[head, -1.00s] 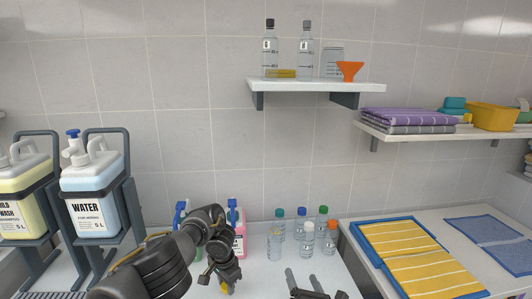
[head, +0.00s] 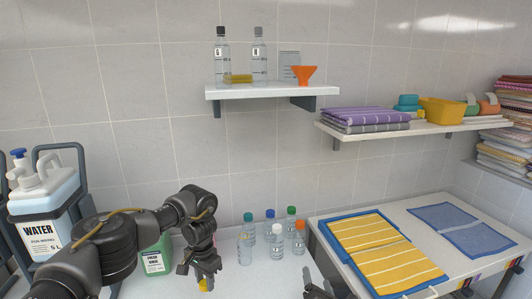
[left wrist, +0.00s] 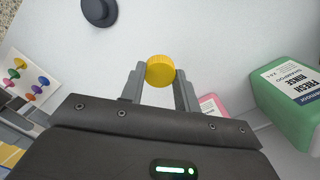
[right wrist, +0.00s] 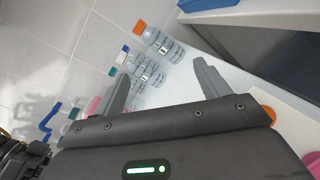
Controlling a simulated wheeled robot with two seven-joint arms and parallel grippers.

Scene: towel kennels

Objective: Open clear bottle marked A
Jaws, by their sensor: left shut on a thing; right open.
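Several small clear bottles with coloured caps stand grouped on the counter in the head view, among them a white-capped one (head: 277,246) and an orange-capped one (head: 299,243). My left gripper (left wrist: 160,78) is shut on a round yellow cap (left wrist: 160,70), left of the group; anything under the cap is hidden. My right gripper (right wrist: 165,85) is open and empty; small bottles (right wrist: 160,44) show beyond its fingers.
A green rinse jug (head: 156,258) stands behind my left arm, with a water canister (head: 42,225) at far left. An orange funnel (head: 304,74) sits on the shelf (head: 285,92). A blue-edged tray (head: 325,240) with yellow striped towels lies at right.

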